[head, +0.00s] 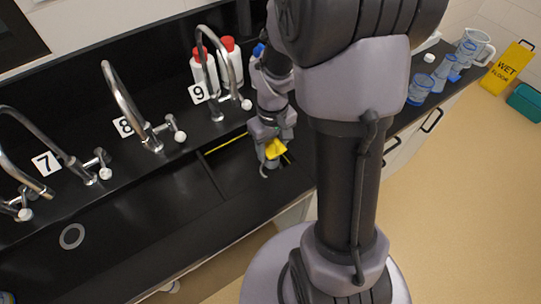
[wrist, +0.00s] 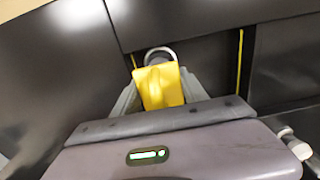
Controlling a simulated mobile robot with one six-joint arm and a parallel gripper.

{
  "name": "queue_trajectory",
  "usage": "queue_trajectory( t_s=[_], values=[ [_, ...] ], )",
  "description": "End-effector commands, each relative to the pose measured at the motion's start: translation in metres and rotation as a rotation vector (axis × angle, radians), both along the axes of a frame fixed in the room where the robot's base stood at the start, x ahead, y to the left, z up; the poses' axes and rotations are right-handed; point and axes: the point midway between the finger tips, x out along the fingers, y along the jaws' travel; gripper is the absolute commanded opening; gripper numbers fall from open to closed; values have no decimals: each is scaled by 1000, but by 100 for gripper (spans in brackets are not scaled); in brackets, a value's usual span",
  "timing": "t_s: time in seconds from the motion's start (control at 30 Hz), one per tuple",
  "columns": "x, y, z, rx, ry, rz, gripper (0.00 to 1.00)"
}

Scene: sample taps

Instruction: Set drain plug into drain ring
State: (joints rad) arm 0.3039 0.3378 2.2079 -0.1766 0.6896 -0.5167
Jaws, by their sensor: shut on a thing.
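My gripper (head: 272,150) points down into the right-hand part of the black sink and is shut on the yellow drain plug (head: 275,149). In the wrist view the plug (wrist: 160,88) sits between the two grey fingers. A pale grey arc, seemingly the rim of the drain ring (wrist: 160,50), shows just beyond the plug. In the head view a small part of this arc (head: 264,171) shows below the fingers. The plug and fingers hide the rest of the ring. I cannot tell whether plug and ring touch.
Yellow lines (head: 225,144) edge this part of the sink. Another grey ring (head: 72,236) lies in the left sink floor. Taps (head: 130,105) line the back, with number cards 7, 8 and 9 (head: 198,94). Red-capped white bottles (head: 203,70) stand behind tap 9, close to my arm.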

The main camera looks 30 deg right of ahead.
Motion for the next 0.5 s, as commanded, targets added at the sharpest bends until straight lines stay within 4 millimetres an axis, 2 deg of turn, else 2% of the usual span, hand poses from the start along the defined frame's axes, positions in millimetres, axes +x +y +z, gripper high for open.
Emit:
queue_trajectory(
  t_s=[0.03,0.13,0.5],
  values=[
    [-1,0,-14,1,4,0,0],
    [-1,0,-35,1,4,0,0],
    [0,0,-39,0,1,0,0]
  ],
)
